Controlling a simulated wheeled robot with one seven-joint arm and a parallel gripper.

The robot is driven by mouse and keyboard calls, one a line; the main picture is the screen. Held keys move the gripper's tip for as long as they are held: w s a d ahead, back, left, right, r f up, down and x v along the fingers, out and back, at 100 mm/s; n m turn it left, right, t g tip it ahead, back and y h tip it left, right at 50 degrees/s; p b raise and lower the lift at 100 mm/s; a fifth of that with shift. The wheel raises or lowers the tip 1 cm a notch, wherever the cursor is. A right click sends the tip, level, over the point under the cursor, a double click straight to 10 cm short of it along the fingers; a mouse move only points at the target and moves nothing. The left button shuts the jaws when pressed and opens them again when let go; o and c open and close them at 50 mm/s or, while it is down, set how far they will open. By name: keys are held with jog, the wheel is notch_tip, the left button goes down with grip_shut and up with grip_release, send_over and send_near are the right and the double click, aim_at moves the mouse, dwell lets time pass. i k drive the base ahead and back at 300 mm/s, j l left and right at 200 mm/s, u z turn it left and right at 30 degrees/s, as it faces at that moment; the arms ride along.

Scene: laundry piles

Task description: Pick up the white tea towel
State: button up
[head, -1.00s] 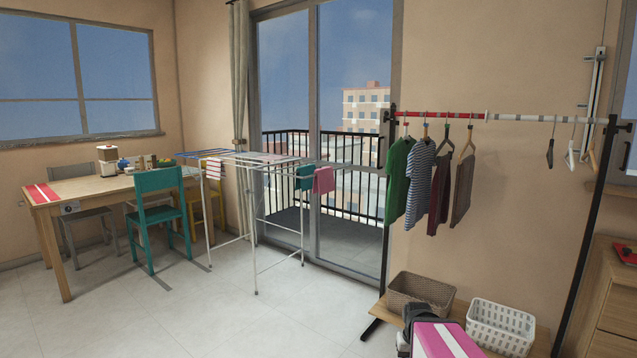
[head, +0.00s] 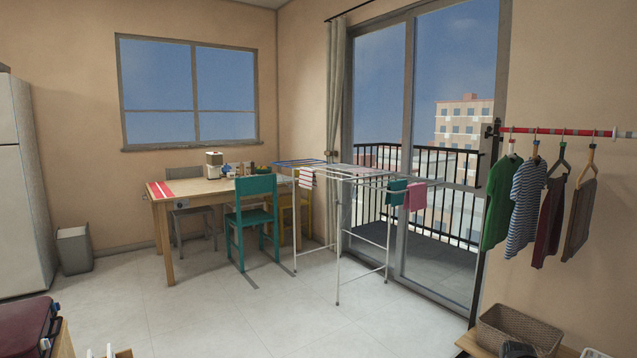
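I cannot pick out a plainly white tea towel for sure in the head view. A small white cloth with red stripes (head: 307,178) hangs at the left end of the white drying rack (head: 338,245). A teal cloth (head: 396,192) and a pink cloth (head: 415,196) hang at the rack's right end. My gripper is not in view.
A wooden table (head: 165,225) with a red and white runner stands behind the rack, with a teal chair (head: 250,220) in front. A clothes rail with hanging garments (head: 527,205) and a brown basket (head: 515,330) are at right. The middle floor (head: 230,320) is clear.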

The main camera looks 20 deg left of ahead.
aim_at(308, 180)
jog(key=i+j, duration=0.25)
jog(key=i, duration=0.15)
jog(key=i+j, duration=0.6)
jog(key=j, duration=0.2)
jog(key=i+j, duration=0.35)
jog(key=j, duration=0.15)
jog(key=i+j, duration=0.3)
jog(key=j, duration=0.15)
jog(key=i+j, duration=0.3)
jog(key=j, duration=0.2)
jog(key=u, duration=0.05)
